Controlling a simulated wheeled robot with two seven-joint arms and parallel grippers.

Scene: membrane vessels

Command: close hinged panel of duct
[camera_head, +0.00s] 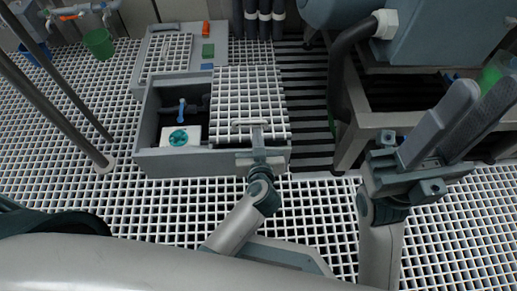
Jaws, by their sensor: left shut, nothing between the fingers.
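The duct is a grey box (165,162) set among the white floor grating. Its left part is open and shows a blue valve handle (180,108) and a white block with a teal wheel (179,137). A white grid panel (249,90) lies over its right part, with a handle bar (243,123) near its front edge. I cannot tell its hinge line or exact tilt. My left gripper (257,133) is shut and empty at the panel's front edge, beside the handle; contact is unclear. My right gripper (463,125) is open and empty, well to the right of the duct.
Behind the duct is a grey platform (220,48) with a smaller grid, an orange piece (206,28) and a green piece (208,51). A large blue-grey vessel (420,35) on a frame stands at the right. A pole (60,90) stands at the left.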

